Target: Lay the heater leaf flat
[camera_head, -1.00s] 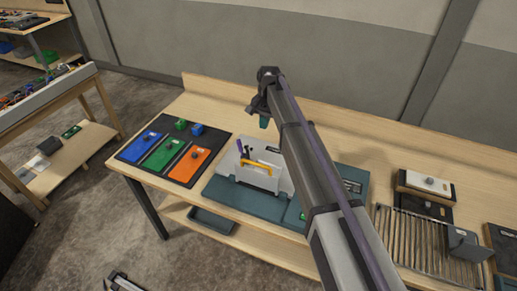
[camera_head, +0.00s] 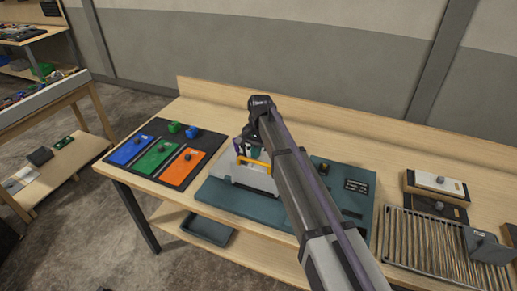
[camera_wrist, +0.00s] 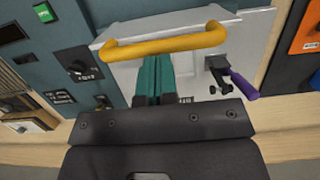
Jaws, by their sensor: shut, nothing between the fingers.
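The heater leaf is a pale grey-white panel (camera_head: 257,180) with a yellow bar handle (camera_head: 256,162). It stands raised, not flat, on the teal console (camera_head: 222,196); my arm hides part of it. In the wrist view the leaf (camera_wrist: 225,35) lies beyond the yellow handle (camera_wrist: 165,42). My gripper (camera_wrist: 153,60) is shut and empty, its teal fingertips just below the middle of the handle bar. Whether they touch the bar or leaf I cannot tell. My gripper (camera_head: 246,150) also shows close over the handle in the head view.
A purple-handled lever (camera_wrist: 242,86) sits beside the leaf. Blue, green and orange panels (camera_head: 181,168) lie left of the console. A ribbed rack (camera_head: 425,240) lies to the right.

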